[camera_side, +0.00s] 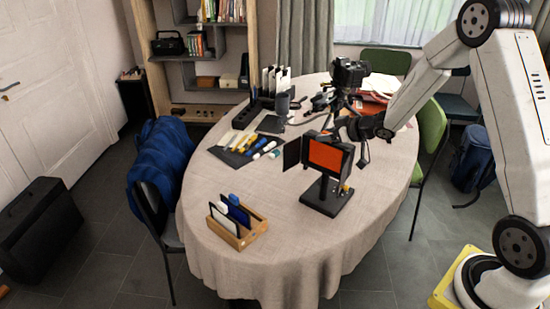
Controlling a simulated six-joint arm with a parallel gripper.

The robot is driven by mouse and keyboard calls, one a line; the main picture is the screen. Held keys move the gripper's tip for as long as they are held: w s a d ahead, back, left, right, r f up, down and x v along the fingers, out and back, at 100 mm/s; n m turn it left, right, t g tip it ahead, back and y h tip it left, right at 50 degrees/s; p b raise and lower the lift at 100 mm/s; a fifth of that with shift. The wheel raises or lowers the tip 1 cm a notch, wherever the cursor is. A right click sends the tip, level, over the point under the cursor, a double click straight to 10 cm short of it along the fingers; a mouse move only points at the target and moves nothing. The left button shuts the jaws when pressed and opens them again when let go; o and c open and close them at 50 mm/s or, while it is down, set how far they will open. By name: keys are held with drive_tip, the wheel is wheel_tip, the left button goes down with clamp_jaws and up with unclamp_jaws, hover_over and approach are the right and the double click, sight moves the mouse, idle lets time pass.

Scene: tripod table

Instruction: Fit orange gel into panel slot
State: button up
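The orange gel (325,156) shows as an upright orange square inside the black frame of the light panel (348,160). I cannot tell whether it sits fully in the slot. The panel stands on a black base (326,197) on the table, with a dark flap (291,153) at its left side. My gripper (343,127) is just above and behind the panel's upper right edge. Its fingertips are small and dark against the panel and tripod, so whether they are open, shut or touching the gel is unclear.
A wooden rack (240,240) holds white-edged and blue cards at the table's front left. A camera on a tripod (349,74) stands close behind my gripper. The cloth front right of the rack is clear.

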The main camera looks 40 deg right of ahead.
drive_tip(key=shift+r, duration=0.15)
drive_tip(key=shift+r, duration=0.1)
drive_tip(key=v, duration=1.2)
idle(0.8)
drive_tip(key=s+a+f+m+g+h, duration=0.1)
drive_tip(key=s+a+f+g, duration=0.2)
drive_tip(key=s+a, duration=0.3)
drive_tip(key=s+a+f+m+g+h, duration=0.1)
drive_tip(key=s+a+f+g, duration=0.2)
drive_tip(key=s+a+g, duration=0.3)
drive_tip(key=a, duration=0.5)
drive_tip(key=shift+s+a+h, duration=0.15)
drive_tip(key=shift+s+h, duration=0.15)
drive_tip(key=shift+s, duration=0.05)
